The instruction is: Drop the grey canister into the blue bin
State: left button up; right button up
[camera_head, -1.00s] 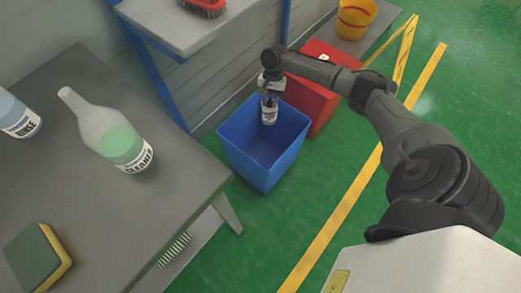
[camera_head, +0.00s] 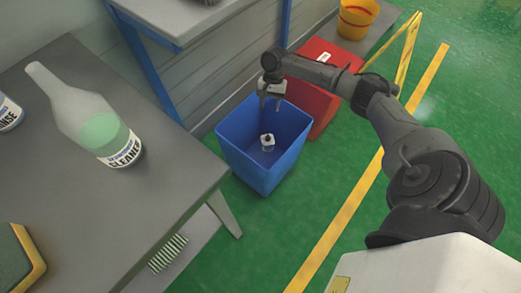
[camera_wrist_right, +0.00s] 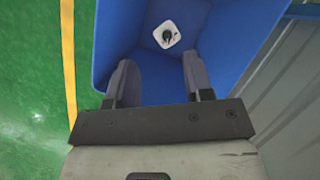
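The blue bin (camera_head: 238,150) stands on the green floor beside the grey table. The grey canister (camera_head: 267,142) is inside the bin, below my right gripper and apart from it. My right gripper (camera_head: 270,104) is above the bin's opening, pointing down, with its fingers apart and nothing between them. In the right wrist view, the canister's pale square top with a dark cap (camera_wrist_right: 167,35) shows inside the bin (camera_wrist_right: 228,40), beyond the open fingertips (camera_wrist_right: 158,75). My left gripper is not in either view.
The grey table (camera_head: 120,215) holds a cleaner bottle (camera_head: 98,125) and a sponge (camera_head: 18,265). A red box (camera_head: 318,85) stands directly behind the bin. A yellow bucket (camera_head: 355,18) is farther back. Green floor is free right of the bin.

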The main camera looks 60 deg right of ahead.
jog(key=shift+o, duration=0.7)
jog(key=p+v, duration=0.6)
jog(key=v, duration=0.7)
jog(key=shift+r+p, duration=0.35)
jog(key=shift+r, duration=0.05)
jog(key=shift+d, duration=0.15)
